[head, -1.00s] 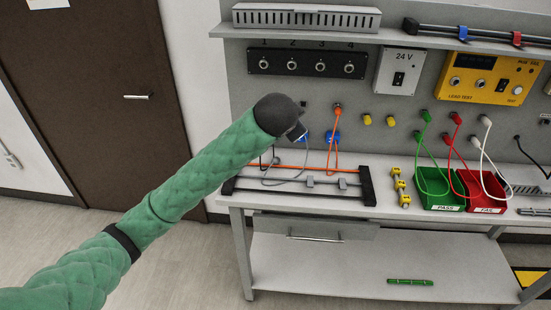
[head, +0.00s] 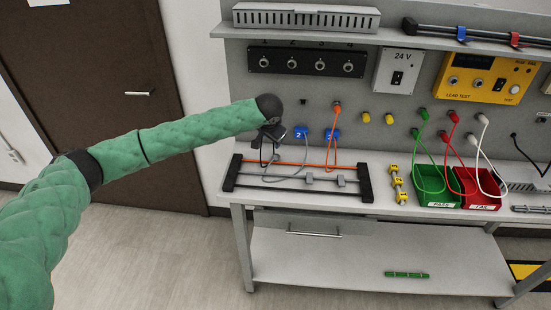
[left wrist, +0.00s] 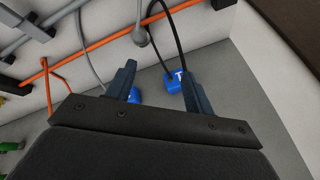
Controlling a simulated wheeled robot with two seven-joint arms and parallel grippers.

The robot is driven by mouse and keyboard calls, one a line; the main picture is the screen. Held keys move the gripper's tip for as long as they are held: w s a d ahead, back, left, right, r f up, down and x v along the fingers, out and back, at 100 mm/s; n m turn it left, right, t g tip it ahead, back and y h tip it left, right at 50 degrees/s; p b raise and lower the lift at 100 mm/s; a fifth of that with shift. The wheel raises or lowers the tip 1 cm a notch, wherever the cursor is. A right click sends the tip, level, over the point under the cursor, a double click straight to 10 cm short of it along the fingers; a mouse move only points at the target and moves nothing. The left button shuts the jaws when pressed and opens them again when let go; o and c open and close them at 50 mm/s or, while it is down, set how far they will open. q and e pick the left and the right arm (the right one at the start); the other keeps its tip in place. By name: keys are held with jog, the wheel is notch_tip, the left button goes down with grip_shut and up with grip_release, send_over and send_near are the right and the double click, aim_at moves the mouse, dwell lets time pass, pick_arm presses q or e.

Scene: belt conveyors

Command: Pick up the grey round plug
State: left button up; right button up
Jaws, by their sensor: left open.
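My left gripper (head: 270,138) hangs over the back left of the bench, in front of the panel, above the left end of the cable fixture (head: 366,185). In the left wrist view its two fingers (left wrist: 157,84) are apart with nothing gripped. A grey rounded end on a thin grey stem (left wrist: 141,36) shows beyond the fingertips; it looks like the grey round plug, but I cannot be sure. A grey cable (head: 285,178) loops over the fixture towards the blue tag 2 (head: 301,133). My gripper partly hides this area in the head view. My right gripper is not in view.
An orange cable (head: 335,150) and a black cable (left wrist: 180,35) run close to the gripper. A blue tag (left wrist: 175,82) lies by the right finger. A green bin (head: 437,202) and a red bin (head: 480,203) stand to the right. The panel rises behind.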

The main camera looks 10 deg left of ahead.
aim_at(276, 155)
pick_arm(q)
jog(key=shift+w+a+f+n+g, duration=0.15)
jog(key=shift+f+n+g, duration=0.1)
jog(key=shift+f+n, duration=0.3)
jog(key=shift+w+a+f+n+g, duration=0.1)
jog(key=shift+f+n+g, duration=0.15)
jog(key=shift+f+n, duration=0.3)
jog(key=shift+d+f+n+h, duration=0.2)
jog(key=shift+n+h, duration=0.1)
jog(key=shift+h, duration=0.1)
jog(key=shift+s+d+n, duration=0.1)
jog(key=shift+d+n, duration=0.25)
jog(key=shift+n, duration=0.25)
jog(key=shift+d+n+h, duration=0.1)
jog(key=shift+n+h, duration=0.2)
jog(key=shift+n, duration=0.1)
jog(key=shift+p+x, duration=0.6)
jog(key=shift+x, duration=0.65)
jog(key=p+x, duration=0.2)
jog(key=x, duration=0.1)
jog(key=p+x, duration=0.1)
jog(key=shift+s+d+f, duration=0.15)
jog(key=shift+d+f, duration=0.1)
jog(key=shift+f, duration=0.45)
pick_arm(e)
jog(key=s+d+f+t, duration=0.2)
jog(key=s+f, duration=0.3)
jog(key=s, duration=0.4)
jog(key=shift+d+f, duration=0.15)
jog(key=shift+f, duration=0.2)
